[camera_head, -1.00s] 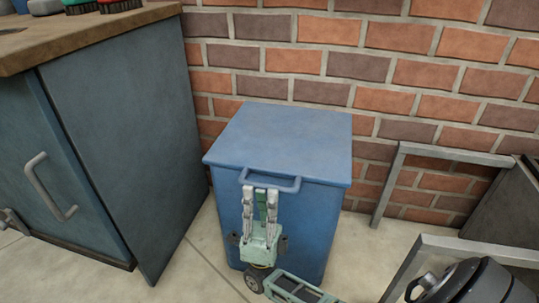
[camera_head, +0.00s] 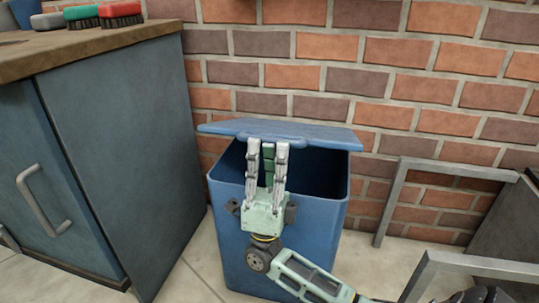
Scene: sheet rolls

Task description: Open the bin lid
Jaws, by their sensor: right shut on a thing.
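The blue bin (camera_head: 318,225) stands on the floor against the brick wall. Its blue lid (camera_head: 318,133) is raised at the front, and the dark inside of the bin shows below it. My right gripper (camera_head: 267,148) is in front of the bin with its fingers pointing up to the lid's front edge. It is shut on the lid's handle, which is mostly hidden by the fingers and seen almost edge-on. My left gripper is not in view.
A blue-grey cabinet (camera_head: 125,150) with a wooden top stands left of the bin. Several brushes, among them a red one (camera_head: 120,13), lie on its top. A grey metal frame (camera_head: 388,205) stands to the right. Some bare floor (camera_head: 185,275) shows between cabinet and bin.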

